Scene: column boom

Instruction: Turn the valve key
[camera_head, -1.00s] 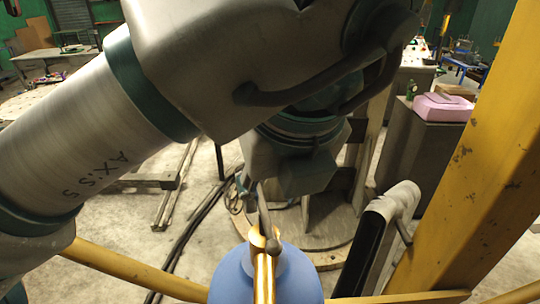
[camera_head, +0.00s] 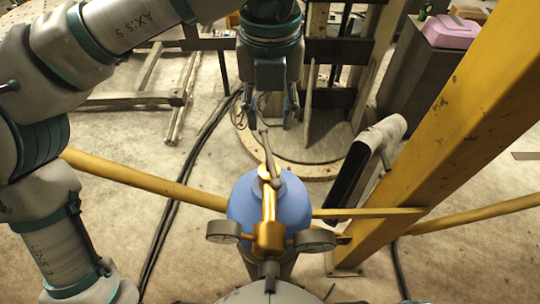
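A blue gas cylinder (camera_head: 241,208) stands upright below me, with a brass valve fitting (camera_head: 269,205) on top. The valve key (camera_head: 266,150) is a thin grey metal bar seated at the valve and slanting up and away from it. My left gripper (camera_head: 270,116) points down beyond the cylinder, its two fingers spread apart. The key's far end lies near the left finger in the picture; I cannot tell whether they touch. Nothing is visibly clamped between the fingers. My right gripper is not in view.
Two round gauges (camera_head: 314,240) flank the brass fitting. Yellow rails (camera_head: 150,181) run beside the cylinder and a thick yellow beam (camera_head: 440,150) rises at right. A grey and black post (camera_head: 352,172) stands near it. A pink case (camera_head: 450,32) sits on a cabinet behind. Dark cables cross the floor.

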